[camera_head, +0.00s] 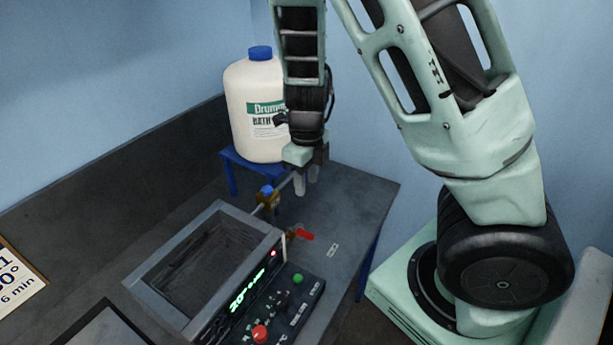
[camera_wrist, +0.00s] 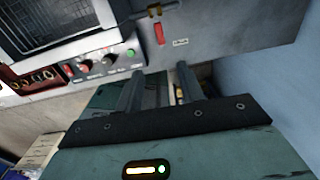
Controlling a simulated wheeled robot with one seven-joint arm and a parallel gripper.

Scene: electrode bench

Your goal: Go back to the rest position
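My gripper (camera_head: 306,180) hangs from the arm above the right part of the grey bench (camera_head: 352,205), in front of the white jug. In the wrist view, my gripper (camera_wrist: 160,82) shows two fingers apart with nothing held between them. The fingers point toward the bench's front edge in that view. In the head view the fingertips are small and pale, and their height above the bench is hard to tell.
A grey bath (camera_head: 146,290) with a control panel (camera_head: 292,308) stands on the bench. A red-handled valve (camera_head: 305,236) and a blue-topped valve (camera_head: 267,191) sit beside it. The blue-capped jug (camera_head: 250,95) on a blue stand (camera_head: 232,160) is close behind my gripper.

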